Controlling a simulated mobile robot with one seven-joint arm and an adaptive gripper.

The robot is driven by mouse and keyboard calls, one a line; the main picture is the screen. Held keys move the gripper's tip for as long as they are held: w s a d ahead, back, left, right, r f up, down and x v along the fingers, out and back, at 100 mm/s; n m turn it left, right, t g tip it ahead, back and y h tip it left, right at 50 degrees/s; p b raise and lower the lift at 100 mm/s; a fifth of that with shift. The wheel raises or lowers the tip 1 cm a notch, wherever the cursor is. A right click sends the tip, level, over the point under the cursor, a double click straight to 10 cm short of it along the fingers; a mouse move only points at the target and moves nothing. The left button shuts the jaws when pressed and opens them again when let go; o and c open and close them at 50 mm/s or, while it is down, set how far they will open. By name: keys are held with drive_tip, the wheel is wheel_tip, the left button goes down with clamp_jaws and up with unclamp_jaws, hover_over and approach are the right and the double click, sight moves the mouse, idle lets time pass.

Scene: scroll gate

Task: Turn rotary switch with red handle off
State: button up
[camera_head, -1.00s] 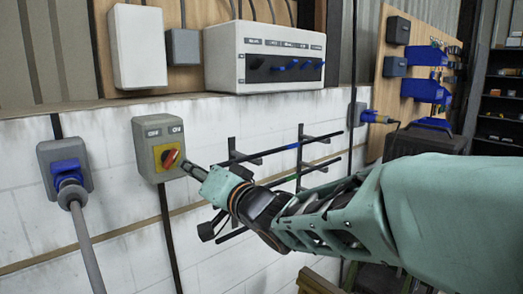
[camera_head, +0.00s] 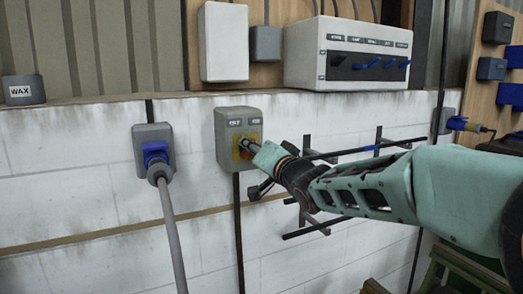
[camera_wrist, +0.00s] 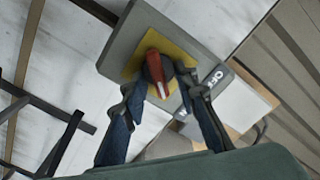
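The rotary switch is a grey box (camera_head: 225,122) on the white wall with a yellow plate, left of centre in the head view. Its red handle (camera_wrist: 155,68) shows in the wrist view on the yellow plate (camera_wrist: 178,52). An "OFF" label (camera_wrist: 214,77) lies to the right of the handle there. My gripper (camera_wrist: 160,80) has one finger on each side of the handle, with a gap visible at the right finger. In the head view my gripper (camera_head: 247,146) is right in front of the plate and hides most of the handle.
A blue plug with a thick grey cable (camera_head: 156,160) is on the wall to the left. A white control panel (camera_head: 300,60) with blue switches sits above right. A black bar rack (camera_head: 325,222) is on the wall behind my arm. A "WAX" tin (camera_head: 24,90) stands on the ledge.

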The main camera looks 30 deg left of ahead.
drive_tip(key=shift+c, duration=0.5)
clamp_jaws()
drive_tip(key=shift+f+n, duration=0.1)
drive_tip(key=shift+n, duration=0.2)
drive_tip(key=shift+s+a+n+b, duration=0.1)
drive_tip(key=shift+n+b, duration=1.25)
drive_tip(key=shift+n, duration=1.2)
drive_tip(key=shift+s+a+n+b, duration=0.15)
drive_tip(key=shift+n+b, duration=1.25)
drive_tip(key=shift+n, duration=1.2)
drive_tip(key=shift+s+a+n+b, duration=0.1)
drive_tip(key=shift+n+b, duration=1.25)
drive_tip(key=shift+n, duration=1.2)
